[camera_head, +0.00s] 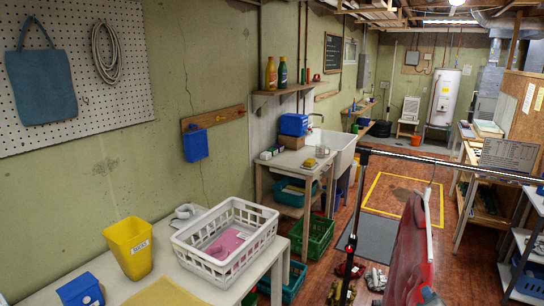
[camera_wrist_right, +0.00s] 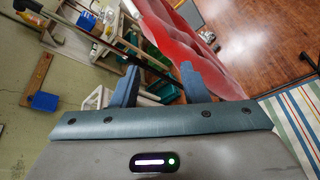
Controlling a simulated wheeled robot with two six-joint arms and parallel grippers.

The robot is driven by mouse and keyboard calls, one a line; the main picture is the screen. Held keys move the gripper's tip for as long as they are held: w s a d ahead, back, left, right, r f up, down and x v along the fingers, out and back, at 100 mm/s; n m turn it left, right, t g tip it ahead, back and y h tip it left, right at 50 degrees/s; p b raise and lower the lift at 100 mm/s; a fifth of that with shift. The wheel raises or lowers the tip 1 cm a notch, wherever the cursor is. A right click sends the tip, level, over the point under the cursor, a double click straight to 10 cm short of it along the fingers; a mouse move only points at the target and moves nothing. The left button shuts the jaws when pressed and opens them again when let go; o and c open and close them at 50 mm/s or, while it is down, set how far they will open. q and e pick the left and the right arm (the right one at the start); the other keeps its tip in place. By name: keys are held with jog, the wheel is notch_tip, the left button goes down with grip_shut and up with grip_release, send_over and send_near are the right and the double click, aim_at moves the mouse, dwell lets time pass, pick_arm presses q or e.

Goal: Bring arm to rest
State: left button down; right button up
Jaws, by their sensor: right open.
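My right gripper (camera_wrist_right: 157,72) shows in the right wrist view, with its two blue-grey fingers spread apart and nothing held between them. A dark rod (camera_wrist_right: 95,42) crosses behind or near the fingertips; the depth is hard to tell. A red, wavy hanging piece (camera_wrist_right: 215,40) lies beyond the right finger. Neither gripper can be made out in the head view, and my left gripper does not show in either view.
A dark horizontal bar (camera_head: 440,163) on an upright pole (camera_head: 352,225) stands at the right, with a red piece (camera_head: 408,255) below it. A white basket (camera_head: 245,245) and a yellow bin (camera_head: 129,248) stand on the left table. The floor (camera_head: 395,170) farther back has free room.

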jog(key=s+a+f+m+g+y, duration=0.2)
jog(key=s+a+f+m+g, duration=0.25)
jog(key=s+f+m, duration=0.75)
jog(key=s+a+f+m+g+y, duration=0.2)
jog(key=s+a+f+m+g, duration=0.25)
jog(key=s+f+m, duration=0.75)
jog(key=s+d+f+n+g+b, duration=0.1)
jog(key=d+f+b, duration=0.15)
jog(key=f, duration=1.45)
jog(key=s+d+f+g+b, duration=0.1)
jog(key=f+b, duration=0.2)
jog(key=f, duration=1.5)
jog(key=s+d+f+g+b, duration=0.1)
jog(key=s+f+b, duration=0.3)
jog(key=s+f, duration=1.4)
notch_tip(320, 180, down, 3)
jog(key=shift+r, duration=0.2)
jog(key=shift+d, duration=0.1)
